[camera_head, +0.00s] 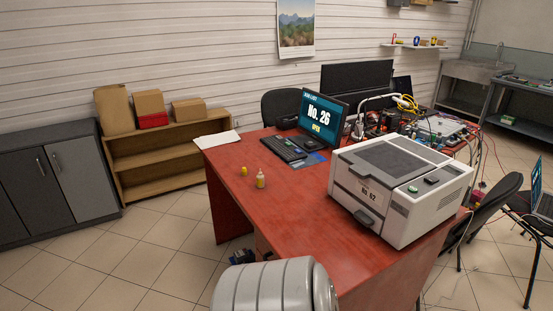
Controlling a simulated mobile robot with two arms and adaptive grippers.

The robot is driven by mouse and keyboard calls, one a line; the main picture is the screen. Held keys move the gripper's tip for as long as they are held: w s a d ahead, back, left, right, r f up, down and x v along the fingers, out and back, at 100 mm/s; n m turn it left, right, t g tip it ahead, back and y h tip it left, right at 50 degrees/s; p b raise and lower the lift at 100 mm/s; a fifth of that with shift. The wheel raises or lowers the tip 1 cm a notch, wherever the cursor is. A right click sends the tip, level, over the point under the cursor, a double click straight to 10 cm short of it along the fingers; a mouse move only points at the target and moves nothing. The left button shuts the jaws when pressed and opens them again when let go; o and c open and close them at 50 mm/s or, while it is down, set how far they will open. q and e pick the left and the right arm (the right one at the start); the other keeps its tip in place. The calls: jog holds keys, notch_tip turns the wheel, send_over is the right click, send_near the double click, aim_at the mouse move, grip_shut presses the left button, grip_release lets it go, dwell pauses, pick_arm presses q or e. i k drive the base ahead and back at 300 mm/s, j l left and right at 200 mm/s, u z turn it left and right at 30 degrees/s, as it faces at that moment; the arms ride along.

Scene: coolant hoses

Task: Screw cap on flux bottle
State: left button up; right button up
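A small pale yellow flux bottle (260,181) with a narrow pointed top stands upright on the red desk (285,215), near its left edge. A small darker yellow piece, which looks like the cap (243,170), sits on the desk just left of and behind the bottle, apart from it. The bottle's tip appears uncovered, but it is too small to see its thread. Neither of my grippers shows in the head view.
A bulky grey-white machine (400,190) takes up the desk's right side. A keyboard (283,149), monitor (322,117) and papers (216,140) lie behind. A grey ribbed cylinder (270,287) stands at the front. The desk around the bottle is clear.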

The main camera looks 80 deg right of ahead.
aim_at(260, 178)
jog(key=i+l+z, duration=0.3)
jog(key=z, duration=0.15)
jog(key=i+l+z, duration=0.15)
jog(key=i+z, duration=0.8)
jog(key=i+j+z, duration=0.1)
jog(key=i+z, duration=0.2)
jog(key=z, duration=0.2)
jog(key=i+z, duration=0.2)
jog(key=i, duration=0.75)
jog(key=z, duration=2.05)
